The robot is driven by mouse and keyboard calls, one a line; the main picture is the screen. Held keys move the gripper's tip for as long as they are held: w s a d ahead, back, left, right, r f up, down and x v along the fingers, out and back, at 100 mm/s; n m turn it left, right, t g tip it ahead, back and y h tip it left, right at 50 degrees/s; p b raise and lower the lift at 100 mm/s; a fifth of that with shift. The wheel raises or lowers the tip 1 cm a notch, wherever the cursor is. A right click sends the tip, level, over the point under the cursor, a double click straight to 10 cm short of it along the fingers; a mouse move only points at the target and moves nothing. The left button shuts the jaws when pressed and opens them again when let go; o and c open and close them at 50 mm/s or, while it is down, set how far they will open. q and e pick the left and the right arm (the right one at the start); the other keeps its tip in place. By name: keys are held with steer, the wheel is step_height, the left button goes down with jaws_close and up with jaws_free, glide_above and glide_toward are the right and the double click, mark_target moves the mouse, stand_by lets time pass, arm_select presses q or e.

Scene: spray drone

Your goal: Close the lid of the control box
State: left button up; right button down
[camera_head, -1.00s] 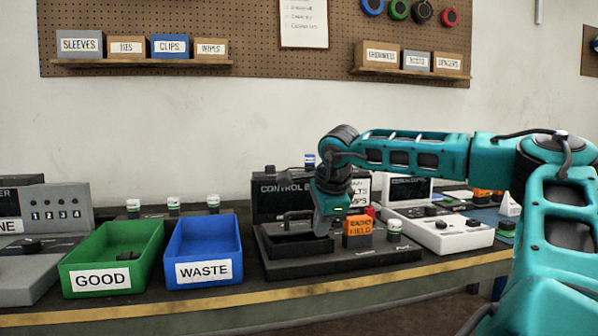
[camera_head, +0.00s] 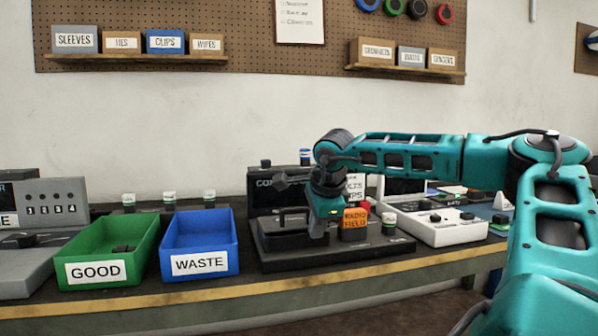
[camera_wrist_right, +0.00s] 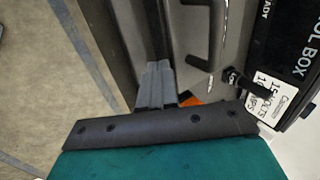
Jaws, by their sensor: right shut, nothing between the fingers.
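The black control box (camera_head: 266,204) stands on the bench right of centre in the head view. Its upright back panel carries white lettering, partly hidden by my right arm. A low black part with a dark handle (camera_head: 291,213) sits at the left of its base. I cannot tell how far the lid is open. My right gripper (camera_head: 318,232) points down over the front of the box, just right of that handle. In the right wrist view its fingers (camera_wrist_right: 157,72) are together and empty, beside the black handle (camera_wrist_right: 208,38). My left gripper is out of view.
The blue WASTE bin (camera_head: 229,263) and green GOOD bin (camera_head: 66,252) are at left. A white console (camera_head: 447,235) is at right.

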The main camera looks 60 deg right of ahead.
steer(key=shift+r+p, duration=0.3)
steer(key=shift+r, duration=0.2)
steer(key=s+a+r+p, duration=0.3)
steer(key=s+a+r, duration=0.3)
steer(key=s+r, duration=0.1)
steer(key=w+a+r+n+p, duration=0.3)
steer(key=w+r+n+p, duration=0.55)
steer(key=n+p, duration=0.8)
steer(key=n, duration=0.2)
glide_above(296, 209)
steer(key=shift+m, duration=0.25)
steer(key=f, duration=0.6)
steer(key=shift+w+d+f, duration=0.15)
steer(key=shift+w+f, duration=0.1)
steer(key=shift+f, duration=0.15)
steer(key=shift+s+a+f, duration=0.1)
steer(key=shift+s+f, duration=0.05)
steer(key=shift+f, duration=0.45)
steer(key=shift+s+a+f, duration=0.1)
steer(key=shift+f, duration=0.45)
steer(key=shift+s+a+f, duration=0.1)
steer(key=shift+a+f, duration=0.05)
steer(key=shift+f, duration=0.5)
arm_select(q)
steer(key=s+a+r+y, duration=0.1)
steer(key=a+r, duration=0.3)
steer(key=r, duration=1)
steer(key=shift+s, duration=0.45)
